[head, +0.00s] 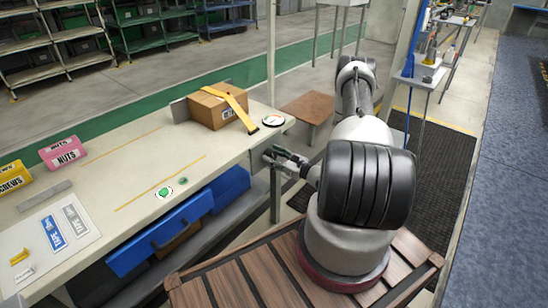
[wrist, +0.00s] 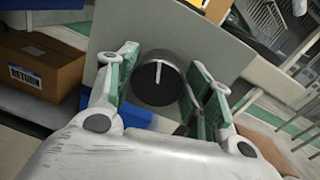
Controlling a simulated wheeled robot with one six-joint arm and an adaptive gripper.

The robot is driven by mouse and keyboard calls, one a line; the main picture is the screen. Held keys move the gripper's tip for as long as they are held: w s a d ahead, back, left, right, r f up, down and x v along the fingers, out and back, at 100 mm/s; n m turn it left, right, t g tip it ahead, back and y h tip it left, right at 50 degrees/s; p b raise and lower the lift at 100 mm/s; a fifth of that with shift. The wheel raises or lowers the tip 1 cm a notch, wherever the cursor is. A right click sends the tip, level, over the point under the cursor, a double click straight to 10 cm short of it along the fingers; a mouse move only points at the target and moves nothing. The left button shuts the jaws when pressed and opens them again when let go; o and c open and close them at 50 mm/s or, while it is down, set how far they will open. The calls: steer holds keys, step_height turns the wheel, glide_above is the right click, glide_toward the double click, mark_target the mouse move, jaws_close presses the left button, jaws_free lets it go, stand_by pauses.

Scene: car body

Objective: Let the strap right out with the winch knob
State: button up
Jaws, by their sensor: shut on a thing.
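In the wrist view, a round black knob (wrist: 153,86) with a white line stands on a grey panel (wrist: 222,50). The white line points nearly straight up in the picture. My gripper (wrist: 163,76) has its green-padded fingers on either side of the knob and is shut on it. In the head view my gripper (head: 284,158) is at the bench's right end, just below the top; the knob is hidden there. A yellow strap (head: 236,103) lies over a cardboard box (head: 208,112) on the bench, its dark end on the bench top near the edge.
A round white dial (head: 273,120) sits at the bench corner beside the strap's end. A grey plate (head: 180,110) stands behind the box. A brown stool (head: 308,107) is behind.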

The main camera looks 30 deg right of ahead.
steer(key=shift+n, duration=0.3)
steer(key=n, duration=0.4)
steer(key=shift+a+n+h, duration=0.1)
steer(key=shift+n+h, duration=0.2)
steer(key=n, duration=0.6)
steer(key=shift+s+a+f, duration=0.1)
steer(key=n, duration=0.3)
steer(key=n+h, duration=0.1)
steer(key=n, duration=0.7)
steer(key=shift+a+f, duration=0.1)
steer(key=shift+f, duration=0.2)
steer(key=shift+n, duration=0.3)
steer(key=o, duration=1)
steer(key=shift+o, duration=0.2)
